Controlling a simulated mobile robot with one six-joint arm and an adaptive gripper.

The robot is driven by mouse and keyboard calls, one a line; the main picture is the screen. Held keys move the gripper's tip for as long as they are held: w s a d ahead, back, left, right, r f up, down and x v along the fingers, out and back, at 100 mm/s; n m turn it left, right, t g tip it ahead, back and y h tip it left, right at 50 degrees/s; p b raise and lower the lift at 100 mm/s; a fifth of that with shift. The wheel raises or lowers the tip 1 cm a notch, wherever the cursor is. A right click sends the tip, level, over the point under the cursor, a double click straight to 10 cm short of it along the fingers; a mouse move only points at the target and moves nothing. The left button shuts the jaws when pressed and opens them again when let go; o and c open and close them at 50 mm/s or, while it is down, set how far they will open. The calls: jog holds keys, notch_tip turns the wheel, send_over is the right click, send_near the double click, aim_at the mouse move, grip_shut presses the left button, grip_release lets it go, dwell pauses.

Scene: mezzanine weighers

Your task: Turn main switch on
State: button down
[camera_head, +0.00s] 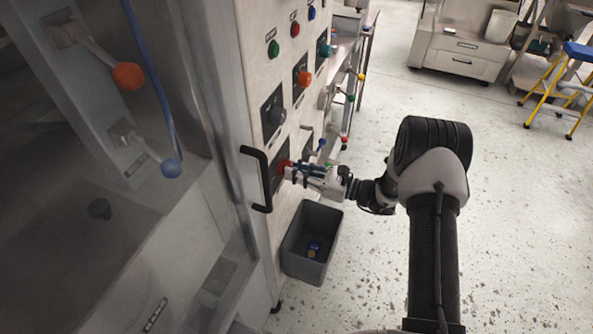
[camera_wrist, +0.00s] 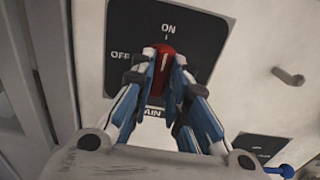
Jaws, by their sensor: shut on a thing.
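The main switch is a red knob (camera_wrist: 164,62) on a black plate (camera_wrist: 205,40) marked ON at the top, OFF at the left and a partly hidden MAIN below. In the wrist view the knob's white mark stands nearly upright, towards ON. My gripper (camera_wrist: 160,75) is shut on the red knob, with a finger on each side. In the head view my gripper (camera_head: 290,170) reaches the panel from the right, and the red knob (camera_head: 283,166) shows just past its fingertips.
A black handle (camera_head: 257,180) stands out left of the switch. Other knobs and buttons, including an orange-red knob (camera_head: 304,79), sit above. A grey bin (camera_head: 312,242) stands on the floor below. The floor to the right is mostly clear.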

dwell(0.3)
jog(key=c, duration=1.6)
grip_release()
jog(key=shift+o, duration=0.2)
jog(key=shift+d, duration=0.1)
jog(key=v, duration=1.1)
jog(key=shift+s+d, duration=0.15)
jog(key=shift+d, duration=0.25)
jog(key=shift+r, duration=0.1)
jog(key=s+a+r+n+g+h, duration=0.35)
jog(key=s+r+n, duration=0.25)
jog(key=s+r, duration=0.2)
jog(key=s+a+r+n+g+h, duration=0.2)
jog(key=s+r+n+g+h, duration=0.2)
jog(key=s+r+n, duration=0.3)
jog(key=s+d+r+n+t+h, duration=0.3)
jog(key=s+d+n+h, duration=0.1)
jog(key=s, duration=0.3)
jog(key=s+d+r+n+t+h, duration=0.3)
jog(key=s+d+r+n+h, duration=0.1)
jog(key=s+d+n+h, duration=0.1)
jog(key=s+d, duration=0.1)
jog(key=s, duration=0.1)
jog(key=shift+s+d, duration=0.2)
jog(key=shift+s, duration=0.1)
